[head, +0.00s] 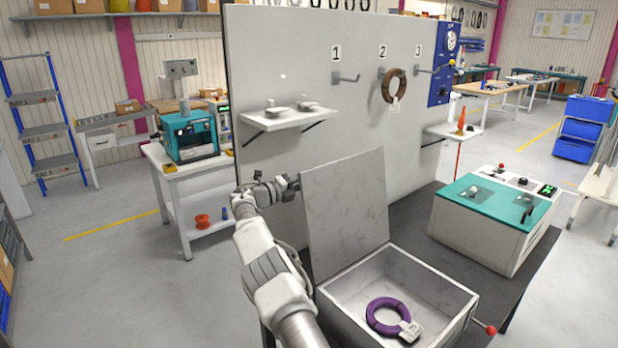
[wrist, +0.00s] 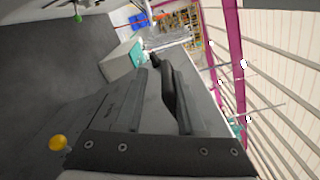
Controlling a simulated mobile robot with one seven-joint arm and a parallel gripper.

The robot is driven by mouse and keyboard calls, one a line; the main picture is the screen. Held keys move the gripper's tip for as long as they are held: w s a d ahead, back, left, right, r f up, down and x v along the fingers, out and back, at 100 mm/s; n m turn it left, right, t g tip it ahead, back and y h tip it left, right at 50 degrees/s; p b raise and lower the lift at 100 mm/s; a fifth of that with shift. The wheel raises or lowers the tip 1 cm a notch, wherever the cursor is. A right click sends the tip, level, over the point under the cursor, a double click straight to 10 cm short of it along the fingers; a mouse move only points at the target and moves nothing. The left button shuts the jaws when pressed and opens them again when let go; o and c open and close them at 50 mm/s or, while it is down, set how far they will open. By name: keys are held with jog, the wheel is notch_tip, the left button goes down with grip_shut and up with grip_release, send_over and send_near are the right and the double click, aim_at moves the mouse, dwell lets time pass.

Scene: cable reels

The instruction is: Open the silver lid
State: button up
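The silver lid (head: 345,205) is a pale grey, marbled panel. It stands raised, nearly upright, at the back left of an open grey box (head: 448,287). A purple cable ring (head: 374,316) with a white tag lies inside the box. My gripper (head: 292,183) is at the lid's upper left edge, close to it; whether it touches the lid is not clear. In the wrist view the two dark fingers (wrist: 158,92) stand apart, with no held object clear between them.
A red ball knob (head: 491,330) sticks out at the box's front right. A teal-topped machine (head: 490,215) stands right of the box. Behind is a panel with numbered hooks, a brown ring (head: 394,86) and a white shelf (head: 287,118).

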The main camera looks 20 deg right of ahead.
jog(key=shift+o, duration=0.8)
jog(key=shift+r, duration=0.15)
jog(key=shift+a, duration=0.15)
jog(key=shift+a+r, duration=0.1)
jog(key=shift+a, duration=0.15)
jog(key=b+v, duration=0.3)
jog(key=v, duration=1.3)
jog(key=shift+s+a, duration=0.2)
jog(key=shift+a, duration=0.1)
